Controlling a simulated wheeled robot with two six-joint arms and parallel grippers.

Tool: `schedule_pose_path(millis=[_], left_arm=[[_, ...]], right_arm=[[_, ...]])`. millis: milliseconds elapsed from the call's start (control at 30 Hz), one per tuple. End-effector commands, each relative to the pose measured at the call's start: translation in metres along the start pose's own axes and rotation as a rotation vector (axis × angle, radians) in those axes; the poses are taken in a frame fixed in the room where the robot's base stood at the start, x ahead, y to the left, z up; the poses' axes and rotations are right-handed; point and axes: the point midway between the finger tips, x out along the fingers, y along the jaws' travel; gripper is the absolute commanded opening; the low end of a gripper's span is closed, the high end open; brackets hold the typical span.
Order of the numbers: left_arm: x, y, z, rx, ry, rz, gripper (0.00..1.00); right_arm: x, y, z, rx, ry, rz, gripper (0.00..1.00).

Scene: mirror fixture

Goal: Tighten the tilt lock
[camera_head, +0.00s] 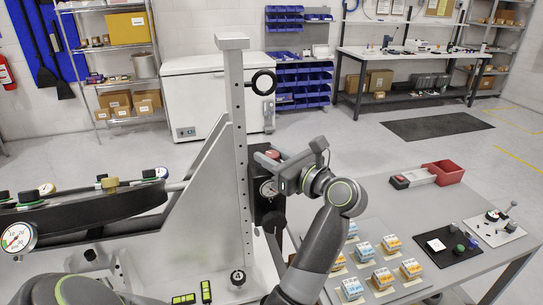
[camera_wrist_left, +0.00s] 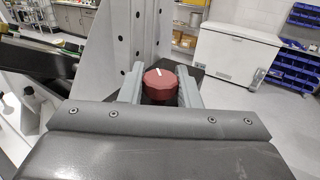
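A red faceted knob with a white pointer line (camera_wrist_left: 161,86) sits between the two grey fingers of my left gripper (camera_wrist_left: 160,90) in the left wrist view. The fingers lie snugly along both its sides. My right gripper is not in view.
A dark curved frame (camera_head: 85,212) with coloured knobs and a gauge (camera_head: 18,238) stands left of the post.

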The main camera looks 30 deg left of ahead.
Motion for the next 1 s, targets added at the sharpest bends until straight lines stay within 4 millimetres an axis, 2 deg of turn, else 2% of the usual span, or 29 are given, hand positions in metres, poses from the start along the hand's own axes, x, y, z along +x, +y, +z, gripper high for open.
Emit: schedule_pose_path(millis=[33,133,167,533,767,1000], left_arm=[[0.000,0.000,0.000,0.000,0.000,0.000,0.22],[0.000,0.000,0.000,0.000,0.000,0.000,0.09],[0.000,0.000,0.000,0.000,0.000,0.000,0.07],[0.000,0.001,-0.001,-0.003,0.000,-0.082,0.07],[0.000,0.001,0.000,-0.003,-0.001,-0.245,0.07],[0.001,0.001,0.003,-0.001,-0.002,-0.436,0.07]], right_arm=[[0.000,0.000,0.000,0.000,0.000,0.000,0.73],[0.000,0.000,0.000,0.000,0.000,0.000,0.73],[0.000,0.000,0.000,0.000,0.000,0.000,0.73],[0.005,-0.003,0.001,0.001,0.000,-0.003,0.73],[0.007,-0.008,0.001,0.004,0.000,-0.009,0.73],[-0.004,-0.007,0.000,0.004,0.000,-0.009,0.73]])
